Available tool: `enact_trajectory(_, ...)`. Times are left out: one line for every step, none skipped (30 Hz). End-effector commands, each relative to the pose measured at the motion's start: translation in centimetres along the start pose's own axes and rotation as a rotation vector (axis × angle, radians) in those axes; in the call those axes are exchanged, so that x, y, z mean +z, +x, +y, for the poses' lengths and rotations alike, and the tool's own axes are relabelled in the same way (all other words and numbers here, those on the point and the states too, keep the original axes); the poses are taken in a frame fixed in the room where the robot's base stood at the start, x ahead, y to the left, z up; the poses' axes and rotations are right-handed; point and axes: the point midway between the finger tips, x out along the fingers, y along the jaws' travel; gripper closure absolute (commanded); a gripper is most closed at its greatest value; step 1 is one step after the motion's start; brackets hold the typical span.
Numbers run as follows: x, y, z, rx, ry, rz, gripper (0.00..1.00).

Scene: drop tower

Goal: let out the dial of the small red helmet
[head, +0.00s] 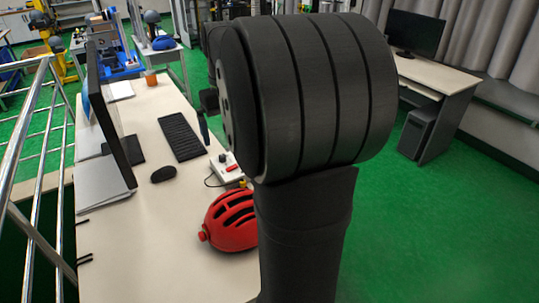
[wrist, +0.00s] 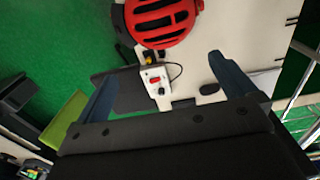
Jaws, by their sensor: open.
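The small red helmet (head: 230,222) with dark vent slots sits on the pale desk in the head view. My black arm covers its right side. A small round red dial (head: 202,236) sticks out from its left end. In the wrist view the helmet (wrist: 160,22) is cut by the top edge, and a small red part (wrist: 200,5) shows at its right end. My gripper (wrist: 163,66) is open, with its two dark blue fingers wide apart and nothing between them in its grip. The helmet lies beyond the fingertips, apart from them.
A white box with a red switch (head: 228,167) and a cable stands beside the helmet. A keyboard (head: 182,137), a mouse (head: 163,174) and a monitor (head: 109,115) are on the desk (head: 150,240). Bare desk lies in front of the helmet. A metal railing (head: 35,150) runs along the left.

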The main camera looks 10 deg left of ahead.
Motion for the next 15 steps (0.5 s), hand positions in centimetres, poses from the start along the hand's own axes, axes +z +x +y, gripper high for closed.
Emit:
enact_trajectory(0.00,-0.02,0.00,0.000,0.000,0.000,0.00)
enact_trajectory(0.00,-0.01,0.00,0.000,0.000,0.000,0.00)
enact_trajectory(0.00,0.00,0.00,0.000,0.000,0.000,0.00)
enact_trajectory(0.00,0.00,0.00,0.000,0.000,0.000,0.00)
enact_trajectory(0.00,0.00,0.00,0.000,0.000,0.000,0.00)
enact_trajectory(0.00,0.01,0.00,0.000,0.000,0.000,0.08)
enact_trajectory(0.00,0.01,0.00,0.000,0.000,0.000,0.14)
enact_trajectory(0.00,0.01,0.00,0.000,0.000,0.000,0.20)
enact_trajectory(0.00,0.01,0.00,0.000,0.000,0.000,0.28)
enact_trajectory(0.00,0.02,0.00,0.000,0.000,0.000,0.33)
enact_trajectory(0.00,0.02,0.00,0.000,0.000,0.000,0.39)
enact_trajectory(-0.01,0.02,0.00,0.000,0.000,0.000,0.47)
enact_trajectory(-0.02,0.05,-0.02,0.000,-0.002,0.000,0.48)
enact_trajectory(-0.06,0.13,-0.07,0.000,-0.008,-0.001,0.48)
enact_trajectory(-0.18,0.33,-0.22,-0.001,-0.025,-0.004,0.48)
